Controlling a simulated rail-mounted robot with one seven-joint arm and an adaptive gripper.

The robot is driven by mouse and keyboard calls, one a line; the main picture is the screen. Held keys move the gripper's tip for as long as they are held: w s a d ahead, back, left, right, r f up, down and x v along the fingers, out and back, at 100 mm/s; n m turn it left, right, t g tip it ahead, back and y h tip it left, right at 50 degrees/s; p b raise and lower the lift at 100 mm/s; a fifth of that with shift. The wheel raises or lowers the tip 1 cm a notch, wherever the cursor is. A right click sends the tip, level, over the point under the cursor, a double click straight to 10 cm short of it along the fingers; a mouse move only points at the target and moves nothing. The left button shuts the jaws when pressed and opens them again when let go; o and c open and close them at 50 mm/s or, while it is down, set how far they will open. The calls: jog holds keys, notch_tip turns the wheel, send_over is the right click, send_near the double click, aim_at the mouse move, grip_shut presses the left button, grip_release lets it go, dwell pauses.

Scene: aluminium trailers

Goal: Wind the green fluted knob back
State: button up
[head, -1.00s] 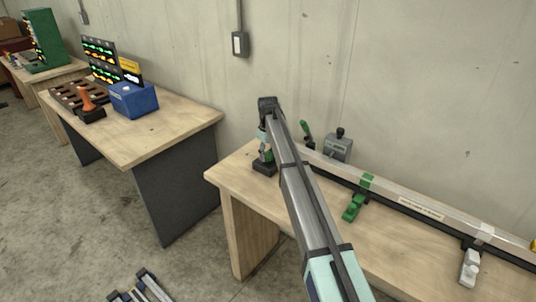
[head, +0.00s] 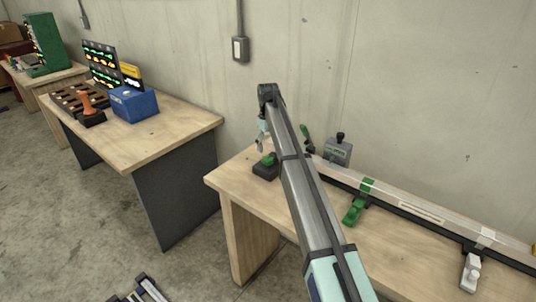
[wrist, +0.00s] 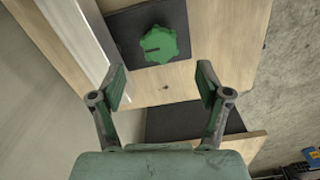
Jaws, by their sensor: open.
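The green fluted knob (wrist: 159,44) sits on a dark square base (wrist: 125,28) at the top of the wrist view. It has a dark index mark on its left side. In the head view the knob (head: 269,159) shows on its black base (head: 264,171) near the left end of the workbench, partly beside my arm. My gripper (wrist: 162,87) is open and empty, its two fingers spread wide. In the wrist view the knob lies beyond the fingertips, between them in line and apart from both. In the head view my gripper (head: 261,144) is above the knob, partly hidden by my arm.
A long aluminium rail (head: 420,210) runs along the workbench (head: 233,180), with a green clamp (head: 354,210) and a white clamp (head: 470,271). A grey box with a black knob (head: 338,150) and a green-handled lever (head: 306,136) stand behind. Another table (head: 150,145) is at left.

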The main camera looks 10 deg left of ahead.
aim_at(268, 158)
notch_tip(268, 158, up, 5)
dwell(0.3)
